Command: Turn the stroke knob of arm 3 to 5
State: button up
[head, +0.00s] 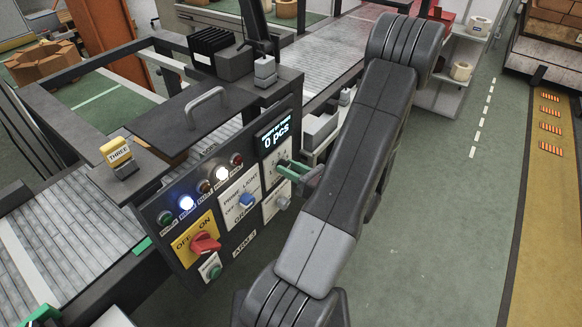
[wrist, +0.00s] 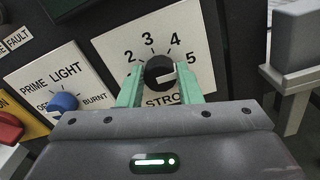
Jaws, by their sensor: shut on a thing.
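The stroke knob (wrist: 154,68) is round and black, on a white plate (wrist: 106,45) lettered "STRO...", the rest of the word covered. The numbers 2, 3, 4 and 5 show around it in the wrist view; no 1 is visible there. Its white pointer mark points right and slightly up, roughly toward the 5. My gripper (wrist: 160,85) has its green fingers on either side of the knob, shut on it. In the head view my gripper (head: 293,170) is at the plate below the "0 pcs" display (head: 277,134), and the knob cannot be made out.
A yellow "THREE" sign (head: 115,152) stands on the machine. The panel also carries a red switch (head: 205,243), a blue prime light knob (head: 246,200), a grey knob (head: 283,203) below my gripper and a row of lamps, two glowing. Open green floor lies right.

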jog(key=shift+f, duration=0.1)
jog(key=o, duration=1)
jog(key=shift+c, duration=0.2)
jog(key=shift+s+d, duration=0.1)
jog(key=b+v, duration=0.2)
jog(key=v, duration=1.1)
jog(key=shift+s+d, duration=0.2)
jog(key=shift+d, duration=0.05)
jog(key=shift+a, duration=0.1)
jog(key=p+x, duration=0.2)
jog(key=x, duration=1.1)
jog(key=shift+w+a, duration=0.3)
jog(key=shift+s+d, duration=0.1)
jog(key=shift+d, duration=0.05)
